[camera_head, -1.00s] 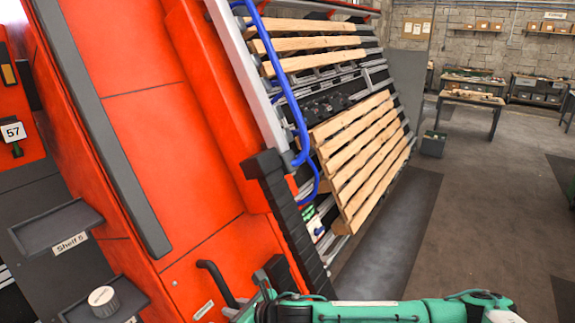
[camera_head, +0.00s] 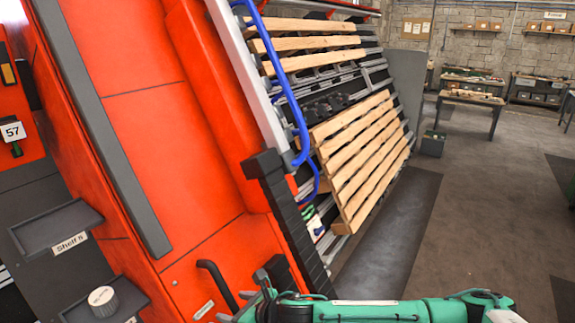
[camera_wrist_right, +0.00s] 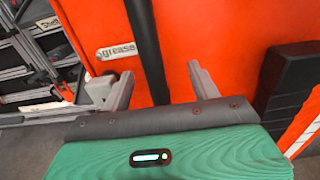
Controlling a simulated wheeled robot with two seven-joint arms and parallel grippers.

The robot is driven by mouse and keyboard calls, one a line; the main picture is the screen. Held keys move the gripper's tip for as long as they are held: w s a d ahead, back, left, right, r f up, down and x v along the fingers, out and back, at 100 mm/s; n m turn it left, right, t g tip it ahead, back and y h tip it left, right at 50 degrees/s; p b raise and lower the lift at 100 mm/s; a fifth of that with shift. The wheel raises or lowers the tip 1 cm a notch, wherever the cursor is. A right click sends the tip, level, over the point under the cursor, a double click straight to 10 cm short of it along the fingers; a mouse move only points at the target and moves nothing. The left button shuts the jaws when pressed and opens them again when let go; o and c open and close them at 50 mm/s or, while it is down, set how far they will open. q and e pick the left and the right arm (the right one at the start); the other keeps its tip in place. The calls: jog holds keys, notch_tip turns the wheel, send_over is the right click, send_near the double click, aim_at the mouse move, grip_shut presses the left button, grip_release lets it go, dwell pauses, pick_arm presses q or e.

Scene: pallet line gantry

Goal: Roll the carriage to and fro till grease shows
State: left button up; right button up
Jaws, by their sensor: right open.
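The tall orange carriage (camera_head: 150,120) fills the left of the head view, beside the gantry bed. A black bar handle (camera_head: 217,283) stands out from its lower face; the handle also shows in the wrist view (camera_wrist_right: 148,45). A small white label (camera_head: 203,310) sits below the handle; in the wrist view its text reads "grease" (camera_wrist_right: 117,51). My right gripper (camera_head: 236,306) is at the handle's lower end. In the wrist view the right gripper (camera_wrist_right: 162,82) is open, with the handle seen between its two fingers. I see no grease itself. My left gripper is out of view.
A gantry bed with wooden slats (camera_head: 365,155) leans right of the carriage. A blue hose (camera_head: 290,100) hangs along the carriage edge. Shelf 5 (camera_head: 60,228) and a tray with a round tin (camera_head: 102,301) are at left. Open floor (camera_head: 490,220) lies right.

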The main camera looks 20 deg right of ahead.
jog(key=shift+s+d+r+p, duration=0.3)
jog(key=v, duration=0.3)
jog(key=shift+s+d, duration=0.1)
jog(key=shift+s, duration=0.15)
jog(key=shift+v, duration=2.75)
jog(key=shift+s, duration=0.1)
